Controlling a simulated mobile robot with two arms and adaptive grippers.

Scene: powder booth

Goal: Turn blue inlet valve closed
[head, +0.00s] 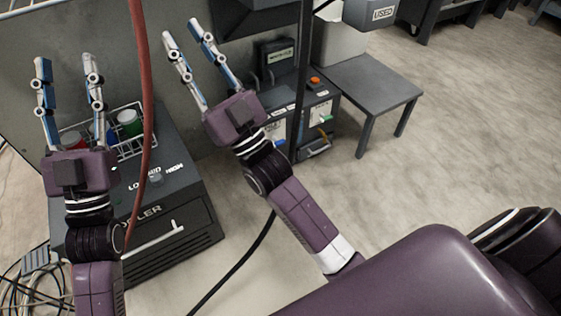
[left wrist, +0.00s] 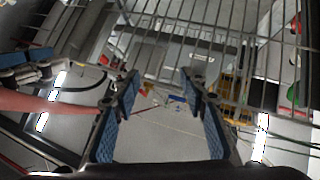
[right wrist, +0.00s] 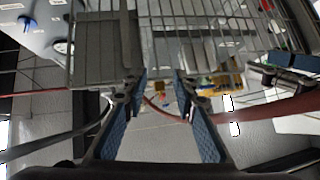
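A small blue handle (head: 279,143) shows low on the white-fronted unit at centre, partly hidden behind my right wrist. I cannot read its turn position. My right gripper (head: 181,30) is open and empty, raised up and left of the unit, apart from the blue handle. My left gripper (head: 66,60) is open and empty, above the wire basket at left, far from the handle.
A green handle (head: 325,118) and an orange button (head: 315,80) are on the same unit. A wire basket (head: 143,153) with coloured containers stands on the dark chiller cabinet (head: 205,215). A red hose (head: 144,80) and black cables hang in front.

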